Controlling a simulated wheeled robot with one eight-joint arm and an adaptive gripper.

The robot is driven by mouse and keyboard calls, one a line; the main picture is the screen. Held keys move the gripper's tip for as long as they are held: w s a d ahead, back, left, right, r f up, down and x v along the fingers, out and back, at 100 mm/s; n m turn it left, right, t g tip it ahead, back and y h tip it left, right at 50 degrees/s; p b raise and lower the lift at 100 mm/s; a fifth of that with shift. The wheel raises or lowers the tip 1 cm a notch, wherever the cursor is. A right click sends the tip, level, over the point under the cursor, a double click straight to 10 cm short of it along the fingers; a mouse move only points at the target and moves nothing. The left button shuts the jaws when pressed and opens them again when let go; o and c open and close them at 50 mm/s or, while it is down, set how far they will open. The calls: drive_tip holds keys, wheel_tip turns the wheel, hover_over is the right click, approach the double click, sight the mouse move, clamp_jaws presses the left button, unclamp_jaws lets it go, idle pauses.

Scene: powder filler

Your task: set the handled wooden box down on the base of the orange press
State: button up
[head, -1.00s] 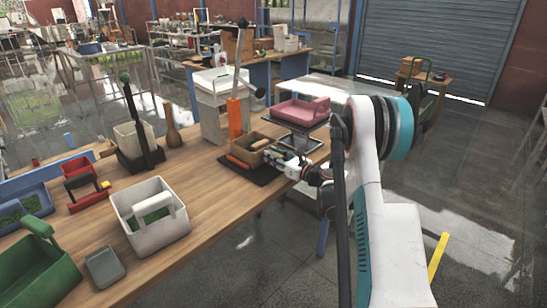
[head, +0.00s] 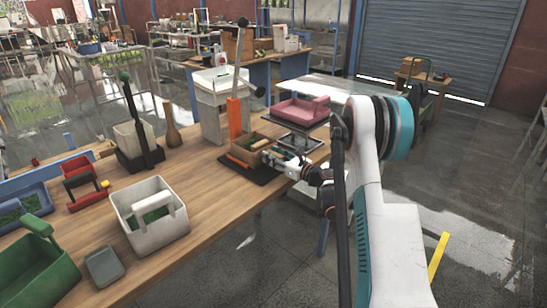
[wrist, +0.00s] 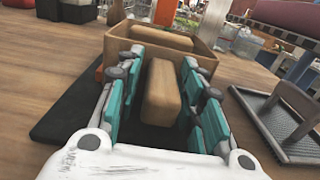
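The handled wooden box (head: 250,146) stands on the black base (head: 236,167) of the orange press (head: 237,117), in front of its upright. In the wrist view the box (wrist: 207,57) lies ahead of my gripper (wrist: 160,85). Its wooden handle (wrist: 162,92) points toward me between the teal fingers. Narrow gaps show on both sides of the handle, so my gripper is open around it. In the head view my gripper (head: 277,157) is at the box's right side. The underside of the box is hidden.
A pink box (head: 301,110) sits behind my gripper, with a grey-framed stand (head: 305,144) close to the right. A white handled box (head: 163,238) and a green one (head: 45,270) stand nearer on the table. Bare wood (head: 205,185) lies left of the base.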

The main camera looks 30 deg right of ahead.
idle(0.3)
drive_tip(key=v, duration=1.2)
